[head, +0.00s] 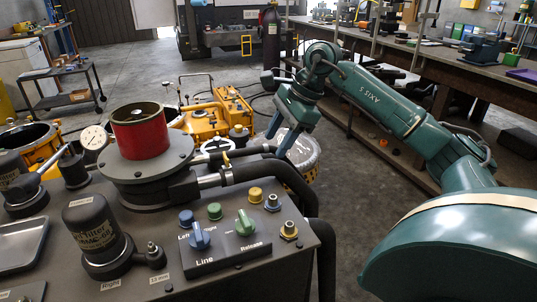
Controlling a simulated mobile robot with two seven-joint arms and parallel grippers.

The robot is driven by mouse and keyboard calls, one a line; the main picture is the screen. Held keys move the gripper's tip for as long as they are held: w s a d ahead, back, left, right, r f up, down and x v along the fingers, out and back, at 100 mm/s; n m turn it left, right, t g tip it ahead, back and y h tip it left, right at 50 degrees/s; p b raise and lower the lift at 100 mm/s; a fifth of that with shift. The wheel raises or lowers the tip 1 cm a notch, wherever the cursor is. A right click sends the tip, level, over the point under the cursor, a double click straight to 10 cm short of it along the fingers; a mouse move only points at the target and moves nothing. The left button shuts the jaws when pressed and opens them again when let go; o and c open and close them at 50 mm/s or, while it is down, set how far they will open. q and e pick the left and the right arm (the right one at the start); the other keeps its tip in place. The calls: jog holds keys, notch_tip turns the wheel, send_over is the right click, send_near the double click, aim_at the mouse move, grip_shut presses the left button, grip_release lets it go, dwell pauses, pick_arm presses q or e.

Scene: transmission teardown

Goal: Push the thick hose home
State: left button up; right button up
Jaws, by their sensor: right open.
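The thick black hose (290,178) runs from the side of the round flanged housing (150,170) on the bench unit and bends down over its right edge. A grey collar (208,181) sits where the hose meets the housing; I cannot tell how far the hose is pushed on. A second, thinner dark hose (250,151) passes just behind it. Nothing shows between the fingers. I cannot tell whether it touches a hose. My left gripper is out of view.
A red cylinder (140,133) stands on the housing. A dark filter (95,236), a control box (232,243) with knobs and a metal tray (20,246) are in front. A yellow machine (205,123) is behind. A long workbench (430,62) runs along the right; open floor lies between.

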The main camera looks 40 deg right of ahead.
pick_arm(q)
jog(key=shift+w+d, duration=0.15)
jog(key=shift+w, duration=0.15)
pick_arm(e)
jog(key=v, duration=0.5)
jog(key=shift+r, duration=0.2)
pick_arm(q)
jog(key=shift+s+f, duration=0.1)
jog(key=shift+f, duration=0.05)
jog(key=shift+p, duration=0.3)
